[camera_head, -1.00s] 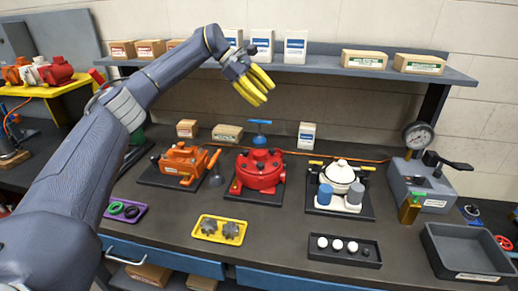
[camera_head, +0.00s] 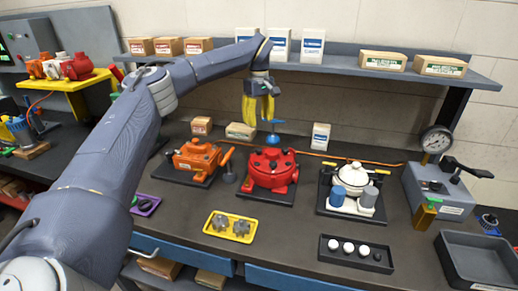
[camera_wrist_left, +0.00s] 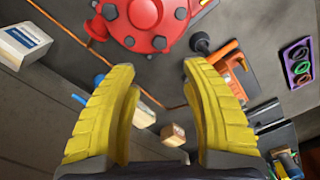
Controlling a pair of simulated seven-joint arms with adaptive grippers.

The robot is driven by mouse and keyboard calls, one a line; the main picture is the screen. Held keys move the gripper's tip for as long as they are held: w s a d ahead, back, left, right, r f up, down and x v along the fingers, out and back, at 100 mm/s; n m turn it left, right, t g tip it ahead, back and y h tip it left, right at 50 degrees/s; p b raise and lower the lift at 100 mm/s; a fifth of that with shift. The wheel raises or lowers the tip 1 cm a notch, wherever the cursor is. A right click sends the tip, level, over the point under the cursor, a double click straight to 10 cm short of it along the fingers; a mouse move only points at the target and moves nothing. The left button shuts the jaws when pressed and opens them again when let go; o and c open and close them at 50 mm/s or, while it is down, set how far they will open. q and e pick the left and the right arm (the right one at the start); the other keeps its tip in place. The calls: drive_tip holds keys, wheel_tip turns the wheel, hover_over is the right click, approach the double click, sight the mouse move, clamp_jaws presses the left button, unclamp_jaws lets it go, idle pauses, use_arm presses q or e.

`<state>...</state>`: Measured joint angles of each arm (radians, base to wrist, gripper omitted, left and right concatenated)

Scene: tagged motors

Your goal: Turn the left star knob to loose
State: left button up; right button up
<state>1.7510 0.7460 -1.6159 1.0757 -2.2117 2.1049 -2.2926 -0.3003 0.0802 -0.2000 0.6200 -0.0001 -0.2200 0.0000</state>
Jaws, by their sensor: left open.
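My left gripper (camera_head: 259,119) points down with its yellow fingers apart and empty, above and behind the red motor (camera_head: 268,176). A blue handle (camera_head: 273,140) stands at the back of the red motor, just below the fingertips; contact cannot be told. In the left wrist view the open fingers (camera_wrist_left: 158,72) have the red motor (camera_wrist_left: 146,22) ahead and a blue part (camera_wrist_left: 78,98) by the left finger, partly hidden. Two grey star-shaped pieces (camera_head: 231,227) lie in the yellow tray (camera_head: 229,237). Which part is the left star knob is unclear. My right gripper is out of view.
An orange motor (camera_head: 195,160) stands left of the red one, a white motor (camera_head: 352,177) right of it. A shelf with boxes (camera_head: 383,60) runs along the back. A gauge stand (camera_head: 437,190), grey bin (camera_head: 480,262) and black tray (camera_head: 355,258) are at right.

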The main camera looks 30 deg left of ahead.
sight(259, 149)
use_arm(q)
wheel_tip(259, 149, down, 12)
drive_tip(key=shift+f, duration=0.15)
idle(0.3)
drive_tip(key=shift+c, duration=0.6)
clamp_jaws()
